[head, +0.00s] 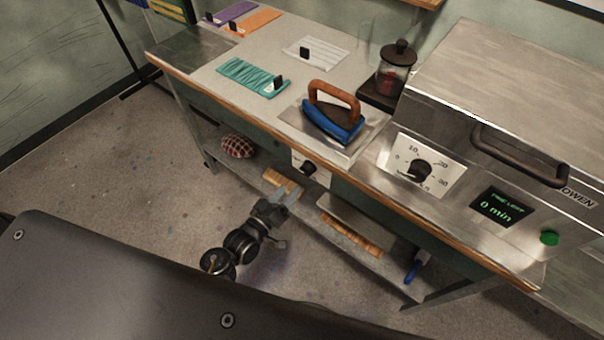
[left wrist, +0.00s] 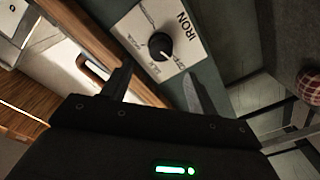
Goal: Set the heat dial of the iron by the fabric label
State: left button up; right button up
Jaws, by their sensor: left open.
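The iron's heat dial is a black round knob (left wrist: 162,46) on a pale plate marked IRON (left wrist: 188,47); its white pointer faces the plate's lower right in the left wrist view. The small words around it are hard to read. In the head view the dial (head: 308,168) is on the bench front below the blue iron (head: 332,127). My left gripper (left wrist: 156,72) is open and empty, its fingers short of the knob, which shows between and beyond them. It also shows in the head view (head: 288,196). Teal fabric (head: 245,74) bears a black tag (head: 278,82), unreadable here. My right gripper is out of view.
White (head: 297,52), orange (head: 260,20) and purple (head: 228,15) fabrics lie farther back on the bench. A steel oven with its own dial (head: 420,170) stands at right. A glass jar (head: 397,75) stands behind the iron. A lower shelf holds a checked round bundle (head: 238,146).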

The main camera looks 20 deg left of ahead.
aim_at(304, 172)
pick_arm(q)
jog(key=x, duration=0.6)
jog(key=shift+w+d+p, duration=0.1)
jog(key=shift+w+p, duration=0.05)
jog(key=shift+p, duration=0.15)
jog(key=shift+x, duration=0.85)
jog(key=shift+f, duration=0.1)
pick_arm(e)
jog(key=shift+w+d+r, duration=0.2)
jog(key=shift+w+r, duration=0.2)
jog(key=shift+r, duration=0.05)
pick_arm(q)
jog(key=c, duration=1)
